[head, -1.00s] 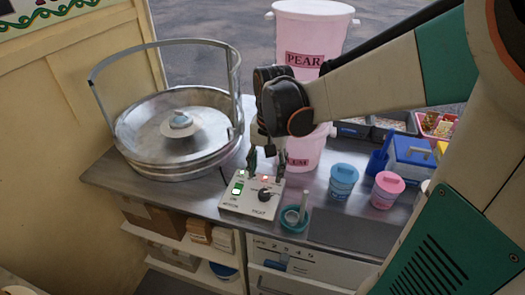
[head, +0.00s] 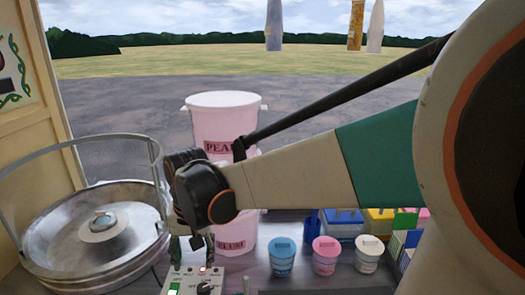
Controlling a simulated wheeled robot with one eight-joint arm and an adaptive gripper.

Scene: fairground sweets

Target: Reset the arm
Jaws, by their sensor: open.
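My gripper (head: 193,252) hangs from my arm in the lower left of the head view, fingers pointing down and apart. It is open, with nothing seen between the fingers. It appears just above the back of a white control box (head: 190,282), which has a green lit switch, a small red light and a black knob. The box's lower part is cut off by the picture edge. Whether the fingertips touch the box cannot be told. My arm reaches across from the right and covers part of the stacked pink tubs behind.
Pink tubs (head: 222,122) labelled PEAR and PLUM stand behind my gripper. Blue (head: 283,262), pink (head: 326,258) and white (head: 368,257) lidded pots stand right, with colourful boxes behind. Open ground lies beyond the counter.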

